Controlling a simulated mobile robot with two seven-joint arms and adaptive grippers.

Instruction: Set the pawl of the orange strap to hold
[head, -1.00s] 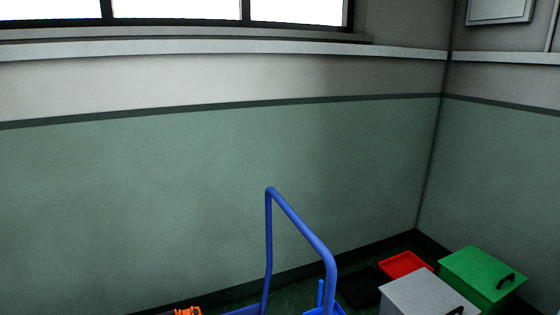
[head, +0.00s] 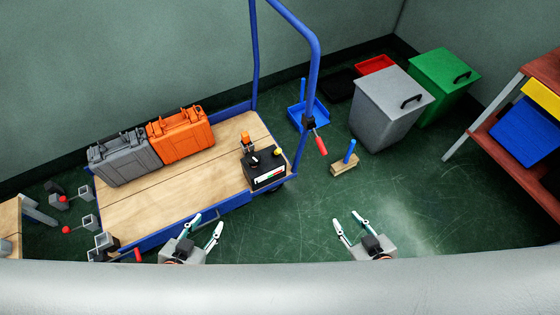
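No strap or pawl can be made out clearly in the head view. A black box (head: 264,170) with a small orange part (head: 246,138) at its back left and a yellow knob stands on the right of the wooden cart deck (head: 165,205). I cannot tell whether the orange part belongs to the strap. My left gripper (head: 206,222) is open and empty in front of the cart's blue edge. My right gripper (head: 346,219) is open and empty over the green floor, right of the cart.
An orange case (head: 181,136) and a grey case (head: 122,162) stand on the cart. A red-ended lever (head: 320,145) sits at the blue push handle (head: 302,165). Grey (head: 385,115) and green (head: 440,90) bins stand behind. A wooden block (head: 344,167) lies on the floor.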

